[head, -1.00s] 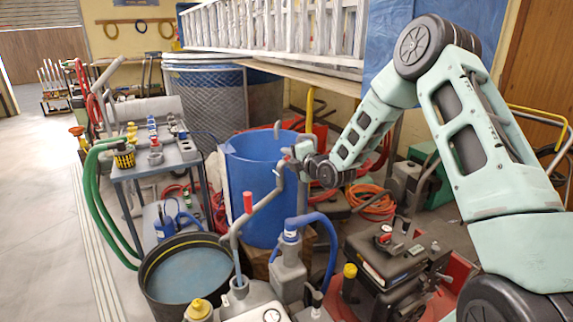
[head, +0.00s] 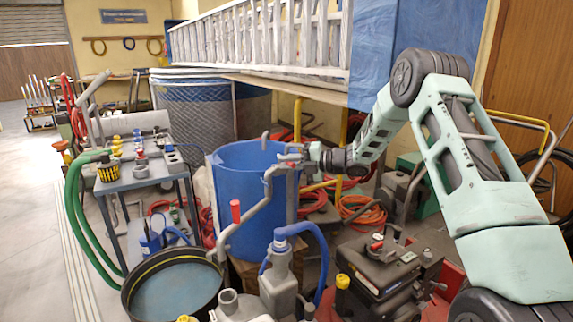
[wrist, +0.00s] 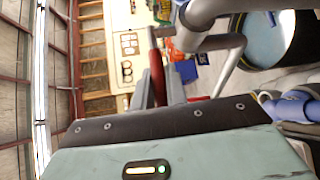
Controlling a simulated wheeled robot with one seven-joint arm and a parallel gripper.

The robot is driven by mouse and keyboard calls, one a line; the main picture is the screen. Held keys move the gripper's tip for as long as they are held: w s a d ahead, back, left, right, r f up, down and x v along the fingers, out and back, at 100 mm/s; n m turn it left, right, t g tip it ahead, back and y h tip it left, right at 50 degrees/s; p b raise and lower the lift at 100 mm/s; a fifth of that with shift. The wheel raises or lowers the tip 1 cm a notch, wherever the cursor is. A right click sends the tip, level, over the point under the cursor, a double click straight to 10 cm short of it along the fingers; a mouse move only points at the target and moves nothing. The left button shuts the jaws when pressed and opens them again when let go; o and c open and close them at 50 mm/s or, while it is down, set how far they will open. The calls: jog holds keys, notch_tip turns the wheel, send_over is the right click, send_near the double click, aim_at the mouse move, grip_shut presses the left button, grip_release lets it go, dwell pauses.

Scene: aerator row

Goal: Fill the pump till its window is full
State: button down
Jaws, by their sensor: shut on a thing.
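My gripper (head: 296,158) is at the pipe's upper end by the barrel. In the wrist view its fingers are shut on a red handle (wrist: 157,78), beside the grey pipe (wrist: 205,42). No stream shows below the pipe's end.
A black tub (head: 172,285) stands at front left, beside a cart (head: 150,177) with green hoses. A grey canister with a blue hose (head: 318,245) and a dark machine (head: 380,268) stand on the right. Open floor lies at far left.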

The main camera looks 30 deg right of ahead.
jog(key=shift+d, duration=0.1)
dwell(0.4)
jog(key=c, duration=1.4)
grip_release()
jog(key=b+v, duration=0.1)
jog(key=v, duration=1.6)
jog(key=shift+d, duration=0.25)
